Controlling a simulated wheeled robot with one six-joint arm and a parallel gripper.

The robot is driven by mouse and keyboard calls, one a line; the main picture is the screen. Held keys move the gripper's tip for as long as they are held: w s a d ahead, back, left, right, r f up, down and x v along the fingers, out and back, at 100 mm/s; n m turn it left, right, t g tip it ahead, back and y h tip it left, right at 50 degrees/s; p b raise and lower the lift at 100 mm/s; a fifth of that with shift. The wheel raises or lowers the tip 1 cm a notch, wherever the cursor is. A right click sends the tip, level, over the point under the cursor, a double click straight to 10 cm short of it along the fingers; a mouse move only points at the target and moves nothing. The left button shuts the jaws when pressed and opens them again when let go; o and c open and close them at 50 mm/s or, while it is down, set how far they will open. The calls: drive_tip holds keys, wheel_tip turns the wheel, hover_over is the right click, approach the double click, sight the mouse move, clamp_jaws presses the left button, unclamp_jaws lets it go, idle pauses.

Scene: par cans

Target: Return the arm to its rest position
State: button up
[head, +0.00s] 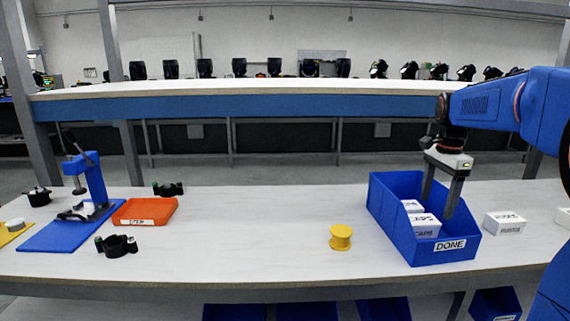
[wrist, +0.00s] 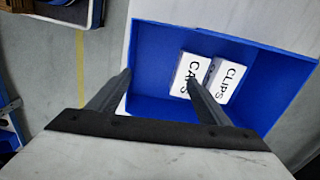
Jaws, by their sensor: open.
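My gripper (head: 439,190) is at the right of the head view, pointing down over the blue bin labelled DONE (head: 446,254). Its two fingers are apart with nothing between them that I can see held. In the wrist view, my gripper (wrist: 158,92) has its fingers spread over the bin (wrist: 155,50). My blue arm reaches in from the right edge of the head view.
A white box (head: 505,223) stands right of the bin, with another at the picture's edge. A yellow spool (head: 341,237) stands left of the bin. An orange tray (head: 145,211), black clamps (head: 117,245) and a blue press (head: 90,180) are at the left.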

drive_tip(key=s+a+f+n+t, duration=0.1)
drive_tip(key=s+a+n, duration=0.35)
drive_tip(key=s, duration=0.45)
drive_tip(key=s+a+f+n+t, duration=0.1)
drive_tip(key=s+a+n, duration=0.35)
drive_tip(key=s, duration=0.35)
drive_tip(key=s+a+f+n+t, duration=0.1)
drive_tip(key=s+a+f+n, duration=0.1)
drive_tip(key=s+f, duration=0.3)
drive_tip(key=s+a+f+n+t, duration=0.1)
drive_tip(key=s+f+n, duration=0.3)
drive_tip(key=s, duration=0.5)
drive_tip(key=shift+a+f+n, duration=0.4)
drive_tip(key=shift+a+n, duration=0.3)
drive_tip(key=shift+a, duration=0.2)
